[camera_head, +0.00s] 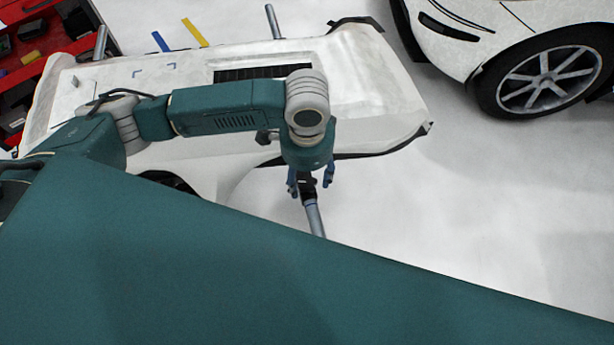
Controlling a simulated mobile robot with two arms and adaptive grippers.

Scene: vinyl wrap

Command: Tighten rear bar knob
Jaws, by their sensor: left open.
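My left arm comes in from the left over a white car bumper panel. My left gripper (310,184) points down just past the panel's near right part, with its blue fingers apart. A dark knob or clamp (307,186) shows between the fingers, at the upper end of a grey metal bar (315,217). I cannot tell whether the fingers touch it. The lower part of the bar is hidden behind my own teal body. My right gripper is not in view.
The white bumper panel (365,80) lies across a stand whose bar ends (272,20) stick out. A white car with a wheel (548,80) stands at the upper right. A red tool cart (45,45) is at the upper left. The floor at the right is clear.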

